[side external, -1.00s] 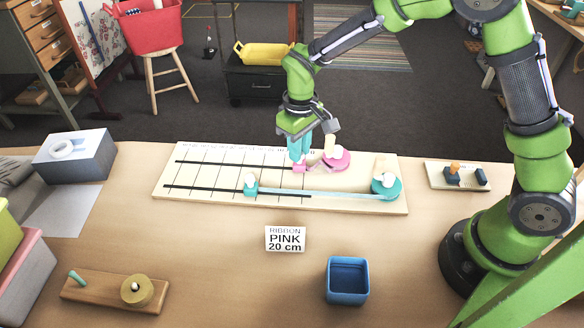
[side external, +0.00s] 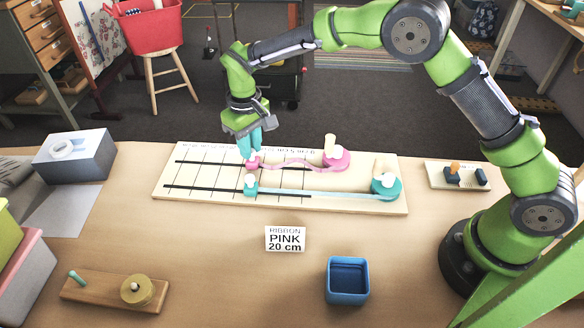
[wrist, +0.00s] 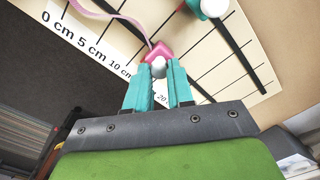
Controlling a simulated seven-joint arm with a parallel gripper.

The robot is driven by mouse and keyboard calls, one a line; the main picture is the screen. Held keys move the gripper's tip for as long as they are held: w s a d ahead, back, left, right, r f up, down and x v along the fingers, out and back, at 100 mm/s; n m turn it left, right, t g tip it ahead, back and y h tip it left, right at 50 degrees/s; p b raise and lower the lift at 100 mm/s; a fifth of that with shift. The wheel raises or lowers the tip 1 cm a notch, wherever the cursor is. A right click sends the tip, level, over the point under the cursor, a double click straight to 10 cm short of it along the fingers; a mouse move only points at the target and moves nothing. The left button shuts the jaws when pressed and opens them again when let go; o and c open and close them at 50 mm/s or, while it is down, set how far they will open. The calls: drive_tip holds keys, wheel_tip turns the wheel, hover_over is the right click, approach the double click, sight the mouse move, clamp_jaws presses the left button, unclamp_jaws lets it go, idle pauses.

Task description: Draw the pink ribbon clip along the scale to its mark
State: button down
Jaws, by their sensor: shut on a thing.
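The pink ribbon clip (side external: 252,163) sits on the rear track of the white scale board (side external: 300,202). It also shows in the wrist view (wrist: 158,50). My gripper (side external: 249,153) is shut on the clip's pale knob, which shows between the teal fingertips in the wrist view (wrist: 159,68). A wavy pink ribbon (side external: 290,164) runs from the clip right to the pink spool (side external: 338,160). Printed marks 0, 5, 10 and 20 cm show in the wrist view; my fingers partly cover the numbers. The clip's exact reading cannot be told. A card (side external: 285,239) reads "RIBBON PINK 20 cm".
A teal clip (side external: 250,187) on the front track has a straight teal ribbon to the teal spool (side external: 386,186). A blue box (side external: 347,282), a wooden stand (side external: 105,290), a grey box (side external: 75,156) and a small tray (side external: 458,177) stand around the board.

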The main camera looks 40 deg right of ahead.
drive_tip(key=shift+w+a, duration=1.4)
drive_tip(key=c, duration=1)
unclamp_jaws()
drive_tip(key=shift+r, duration=0.1)
wheel_tip(320, 180, up, 17)
drive_tip(key=shift+f, duration=0.15)
